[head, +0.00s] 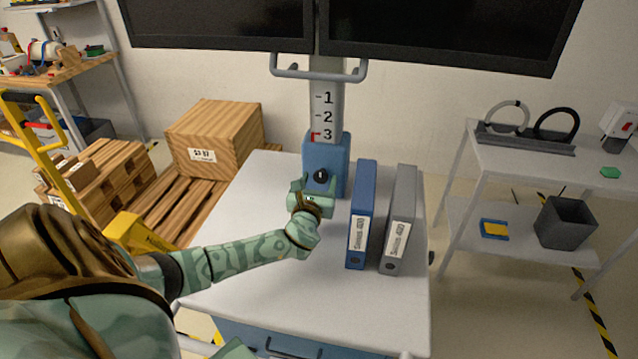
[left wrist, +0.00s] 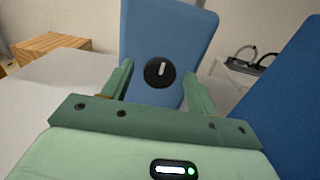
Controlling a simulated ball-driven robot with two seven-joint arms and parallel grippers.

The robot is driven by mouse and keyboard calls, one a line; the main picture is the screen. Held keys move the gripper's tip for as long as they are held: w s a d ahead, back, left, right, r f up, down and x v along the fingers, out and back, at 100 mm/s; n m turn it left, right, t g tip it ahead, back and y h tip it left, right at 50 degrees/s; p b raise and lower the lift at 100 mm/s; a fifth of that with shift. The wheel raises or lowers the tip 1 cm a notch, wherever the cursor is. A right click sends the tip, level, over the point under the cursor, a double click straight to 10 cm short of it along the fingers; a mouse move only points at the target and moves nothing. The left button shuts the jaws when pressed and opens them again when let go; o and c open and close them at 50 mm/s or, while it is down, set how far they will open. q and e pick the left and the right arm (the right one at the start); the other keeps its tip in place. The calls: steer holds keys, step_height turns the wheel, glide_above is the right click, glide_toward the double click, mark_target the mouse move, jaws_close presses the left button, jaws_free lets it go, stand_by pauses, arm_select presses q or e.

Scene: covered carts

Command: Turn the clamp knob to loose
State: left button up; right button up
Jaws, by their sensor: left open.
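The clamp knob (head: 320,175) is a small black round knob on the front of the blue clamp block (head: 340,160) at the foot of the monitor column. In the left wrist view the knob (left wrist: 160,73) shows a white mark standing nearly upright. My left gripper (head: 313,187) is open in front of the block. In the left wrist view its fingers stand left and right of the knob, with gaps on both sides; whether the tips reach as deep as the knob is unclear. My right gripper is not in view.
A blue binder (head: 361,215) and a grey binder (head: 398,220) stand on the cart top (head: 260,270), just right of my left gripper. Two dark monitors (head: 440,35) and a grey handle (head: 318,76) are above. The column (head: 325,105) carries marks 1 to 3, with a red pointer near 3.

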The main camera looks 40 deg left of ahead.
arm_select(q)
steer(key=shift+w+a, duration=0.1)
steer(key=c, duration=1)
steer(key=shift+o, duration=0.2)
